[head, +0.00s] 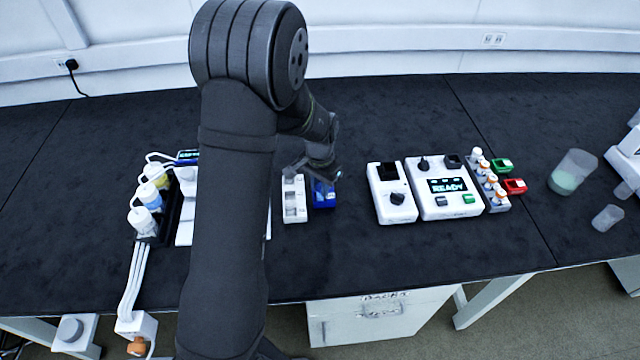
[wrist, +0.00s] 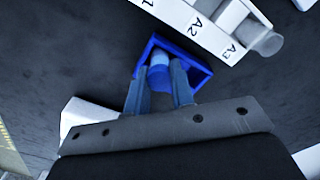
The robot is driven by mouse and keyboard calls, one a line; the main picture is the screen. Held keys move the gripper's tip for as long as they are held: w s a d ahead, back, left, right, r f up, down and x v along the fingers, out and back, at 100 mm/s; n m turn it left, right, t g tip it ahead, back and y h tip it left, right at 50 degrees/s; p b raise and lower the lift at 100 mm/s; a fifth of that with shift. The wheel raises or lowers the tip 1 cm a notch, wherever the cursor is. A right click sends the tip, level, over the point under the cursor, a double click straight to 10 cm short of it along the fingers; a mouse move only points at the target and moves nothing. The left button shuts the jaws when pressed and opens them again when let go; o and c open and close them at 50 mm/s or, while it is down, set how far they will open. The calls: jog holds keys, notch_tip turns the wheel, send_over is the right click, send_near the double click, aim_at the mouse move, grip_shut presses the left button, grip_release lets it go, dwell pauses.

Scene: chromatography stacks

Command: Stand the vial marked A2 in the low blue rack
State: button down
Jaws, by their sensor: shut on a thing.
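My gripper (wrist: 160,80) is shut on a vial (wrist: 159,60), seen nearly end-on between the two fingers in the wrist view. No marking on the vial can be read. The low blue rack (wrist: 203,75) lies right around and behind the vial in that view. Whether the vial is inside the rack or just above it, I cannot tell. In the head view my gripper (head: 322,172) is over the blue rack (head: 324,200) and partly hides it; the vial does not show clearly there.
A white rack (head: 294,210) stands close left of the blue rack. In the wrist view this white rack (wrist: 205,35) has labels A2 and A3, with a grey-capped vial (wrist: 266,40) by A3. A white device (head: 392,205) stands to the right, with a gap of bare bench between.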

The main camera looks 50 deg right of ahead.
jog(key=c, duration=1.2)
grip_release()
jog(key=shift+o, duration=0.2)
jog(key=shift+r, duration=4)
jog(key=shift+f, duration=4)
